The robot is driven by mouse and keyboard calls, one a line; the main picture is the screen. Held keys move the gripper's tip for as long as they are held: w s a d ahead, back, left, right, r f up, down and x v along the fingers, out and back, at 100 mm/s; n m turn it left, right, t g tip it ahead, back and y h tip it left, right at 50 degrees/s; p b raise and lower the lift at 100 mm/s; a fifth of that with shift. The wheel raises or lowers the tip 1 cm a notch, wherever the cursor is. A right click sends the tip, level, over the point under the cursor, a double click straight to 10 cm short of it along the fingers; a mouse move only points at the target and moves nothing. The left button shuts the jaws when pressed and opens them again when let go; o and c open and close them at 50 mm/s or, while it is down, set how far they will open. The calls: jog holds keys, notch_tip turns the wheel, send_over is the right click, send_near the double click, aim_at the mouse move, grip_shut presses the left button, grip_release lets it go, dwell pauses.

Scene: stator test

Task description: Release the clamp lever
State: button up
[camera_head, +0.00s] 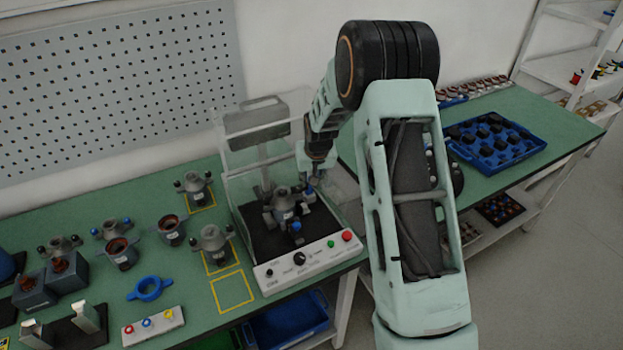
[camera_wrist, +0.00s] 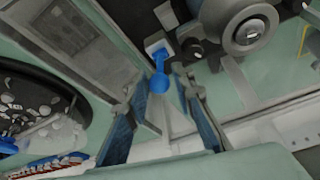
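The clamp lever (camera_wrist: 160,66) is blue with a round knob end and is hinged on a small pale bracket. In the wrist view its knob lies between the fingertips, nearer the left one; I cannot tell whether they touch. My gripper (camera_wrist: 165,84) is open, with a clear gap between the fingers. A grey stator (camera_wrist: 248,25) sits beside the lever. In the head view my gripper (camera_head: 314,176) is inside the test station (camera_head: 300,268), just right of the stator (camera_head: 284,205). A blue knob (camera_head: 296,227) shows in front of the stator.
The station has clear side walls and a raised lid (camera_head: 255,115) close to my arm. Its front panel carries a red button (camera_head: 347,236) and a green one. More stators (camera_head: 212,240) stand on the green bench to the left. A blue tray (camera_head: 495,145) lies on the right bench.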

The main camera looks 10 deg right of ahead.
jog(key=v, duration=0.7)
jog(key=shift+r, duration=0.25)
jog(key=shift+s, duration=0.15)
